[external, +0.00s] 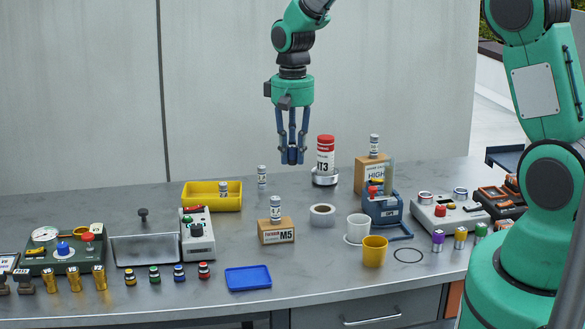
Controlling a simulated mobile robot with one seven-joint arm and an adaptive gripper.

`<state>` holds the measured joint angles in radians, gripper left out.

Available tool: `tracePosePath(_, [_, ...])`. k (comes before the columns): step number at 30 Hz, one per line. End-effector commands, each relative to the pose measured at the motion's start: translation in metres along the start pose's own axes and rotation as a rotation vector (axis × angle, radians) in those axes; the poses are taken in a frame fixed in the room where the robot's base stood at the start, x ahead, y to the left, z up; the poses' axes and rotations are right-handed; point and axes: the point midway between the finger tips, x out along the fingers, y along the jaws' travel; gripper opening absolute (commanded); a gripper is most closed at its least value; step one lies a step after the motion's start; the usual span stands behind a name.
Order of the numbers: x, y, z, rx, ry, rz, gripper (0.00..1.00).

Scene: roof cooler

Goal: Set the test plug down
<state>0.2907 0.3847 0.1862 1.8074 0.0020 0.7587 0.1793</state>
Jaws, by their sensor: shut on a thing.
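My gripper (292,155) hangs above the back middle of the grey workbench (330,265), pointing down. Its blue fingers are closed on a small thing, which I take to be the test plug. The fingers hide most of it, so its shape and colour cannot be made out. The fingertips are clear of the bench. A small labelled vial (262,177) stands below and to the left. A red and white canister (326,156) marked HT3 stands on a round metal base to the right.
A yellow tray (205,204) lies left of centre, and a blue tray (248,278) at the front. A cardboard M5 box (276,236) carries a vial. A tape roll (322,211), white cup (357,223) and yellow cup (374,255) stand right of centre. Several batteries and devices line both sides.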

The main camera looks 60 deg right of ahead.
Motion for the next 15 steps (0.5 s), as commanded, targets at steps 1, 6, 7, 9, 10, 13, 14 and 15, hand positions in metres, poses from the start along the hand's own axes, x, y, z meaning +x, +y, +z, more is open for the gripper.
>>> tracePosePath(1, [0.0, 0.003, -0.01, 0.004, -0.001, 0.0, 0.0])
tracePosePath(6, [0.004, 0.015, -0.043, 0.013, -0.001, 0.0, 0.0])
tracePosePath(7, [0.004, 0.017, -0.049, 0.014, 0.001, 0.0, 0.0])
tracePosePath(9, [0.007, 0.021, -0.061, 0.016, 0.0, 0.0, 0.0])
tracePosePath(10, [0.008, 0.024, -0.067, 0.017, 0.0, 0.0, 0.0])
tracePosePath(13, [0.011, 0.032, -0.084, 0.023, -0.001, 0.0, 0.0])
tracePosePath(14, [0.012, 0.035, -0.09, 0.024, 0.0, 0.0, 0.0])
tracePosePath(15, [0.014, 0.038, -0.097, 0.026, 0.0, 0.0, 0.0])
